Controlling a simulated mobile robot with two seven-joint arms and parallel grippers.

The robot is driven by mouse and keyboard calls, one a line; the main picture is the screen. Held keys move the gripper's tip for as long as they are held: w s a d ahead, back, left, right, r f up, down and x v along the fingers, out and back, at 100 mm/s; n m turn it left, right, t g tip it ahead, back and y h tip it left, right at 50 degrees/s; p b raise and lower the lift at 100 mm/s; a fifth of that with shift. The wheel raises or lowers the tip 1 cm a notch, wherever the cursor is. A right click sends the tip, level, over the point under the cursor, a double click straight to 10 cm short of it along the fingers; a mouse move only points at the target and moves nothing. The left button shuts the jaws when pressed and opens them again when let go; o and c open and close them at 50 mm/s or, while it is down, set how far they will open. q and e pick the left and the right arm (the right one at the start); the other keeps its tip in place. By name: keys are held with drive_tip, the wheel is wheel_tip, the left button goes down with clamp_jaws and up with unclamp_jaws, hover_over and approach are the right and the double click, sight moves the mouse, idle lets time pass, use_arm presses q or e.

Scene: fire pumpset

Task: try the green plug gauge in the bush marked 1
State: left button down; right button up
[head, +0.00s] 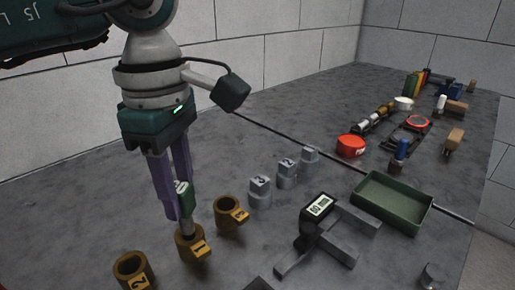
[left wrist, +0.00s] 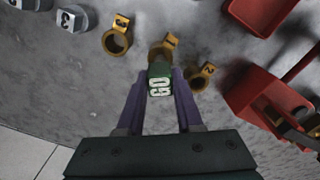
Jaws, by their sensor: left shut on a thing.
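My left gripper (head: 177,215) is shut on the green plug gauge (head: 184,197), whose grey lower end points down at the bush marked 1 (head: 192,246). The grey end meets the bush's mouth in the head view; I cannot tell how deep it sits. In the left wrist view the green gauge (left wrist: 159,82) is between the purple fingers (left wrist: 158,90) and partly covers the bush marked 1 (left wrist: 163,50). The bush marked 3 (head: 229,213) stands to the right, and the bush marked 2 (head: 133,270) to the front left. My right gripper is not seen.
Numbered grey blocks (head: 260,192) stand behind the bushes. A red bin (left wrist: 270,95) is near the bush marked 2 in the left wrist view.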

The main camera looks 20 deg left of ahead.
use_arm(q)
drive_tip(key=shift+f+b, duration=0.65)
drive_tip(key=shift+f, duration=0.05)
idle(0.5)
drive_tip(key=shift+r, duration=0.2)
idle(1.0)
drive_tip(key=shift+r+p, duration=1.35)
drive_tip(key=shift+r, duration=0.4)
drive_tip(key=shift+f, duration=0.1)
drive_tip(key=shift+f+b, duration=1.2)
drive_tip(key=shift+f+b, duration=0.6)
drive_tip(key=shift+b, duration=0.25)
idle(0.5)
drive_tip(key=shift+r, duration=0.1)
idle(1.0)
